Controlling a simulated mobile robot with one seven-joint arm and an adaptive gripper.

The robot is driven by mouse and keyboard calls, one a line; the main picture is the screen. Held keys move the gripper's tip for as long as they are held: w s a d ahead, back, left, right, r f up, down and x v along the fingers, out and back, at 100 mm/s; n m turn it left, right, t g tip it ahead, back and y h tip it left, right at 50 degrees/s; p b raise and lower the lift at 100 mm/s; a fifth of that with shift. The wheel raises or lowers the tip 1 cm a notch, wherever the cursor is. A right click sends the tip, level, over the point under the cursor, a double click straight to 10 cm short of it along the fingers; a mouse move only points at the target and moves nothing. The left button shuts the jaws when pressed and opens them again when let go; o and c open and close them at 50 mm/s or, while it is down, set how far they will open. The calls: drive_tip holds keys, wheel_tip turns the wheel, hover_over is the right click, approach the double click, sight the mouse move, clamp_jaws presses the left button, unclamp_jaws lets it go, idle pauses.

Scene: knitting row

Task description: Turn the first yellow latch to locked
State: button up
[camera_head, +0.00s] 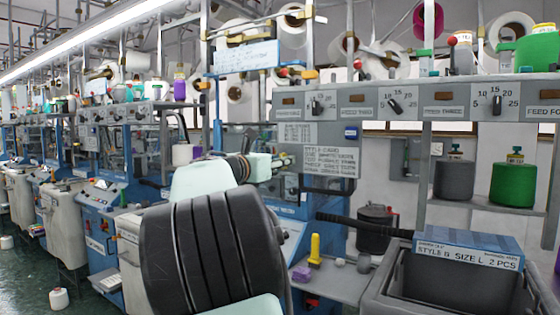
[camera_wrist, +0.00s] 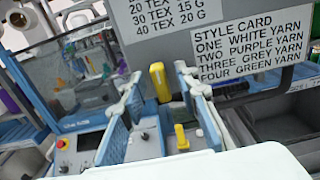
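In the wrist view my gripper (camera_wrist: 163,95) is open, with its two pale and blue fingers apart. An upright yellow handle-like piece (camera_wrist: 159,82) shows in the gap between the fingertips; I cannot tell whether it touches them. A smaller yellow upright piece (camera_wrist: 182,137) on a base shows lower, also between the fingers. I cannot tell which of these is the first latch or how it is set. In the head view my gripper (camera_head: 284,161) is small and partly hidden by my arm, in front of the machine below the sign panel. A yellow upright piece (camera_head: 315,249) stands on a grey shelf.
The style card panel (camera_head: 318,148) is close behind my gripper. A grey bin (camera_head: 378,292) with a blue-topped box (camera_head: 468,248) stands at the lower right. A purple block (camera_head: 301,273) lies on the shelf. Feed dials (camera_head: 318,103) line the rail above.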

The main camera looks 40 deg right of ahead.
drive_tip(key=shift+c, duration=0.4)
clamp_jaws()
drive_tip(key=shift+f+b, duration=0.1)
drive_tip(key=shift+b, duration=0.2)
drive_tip(key=shift+s+d+f+m+b, duration=0.15)
drive_tip(key=shift+m+b, duration=2.7)
drive_tip(key=shift+m, duration=1.6)
drive_tip(key=shift+s+a+f+m+b, duration=0.1)
drive_tip(key=shift+m+b, duration=2.7)
drive_tip(key=shift+m, duration=1.65)
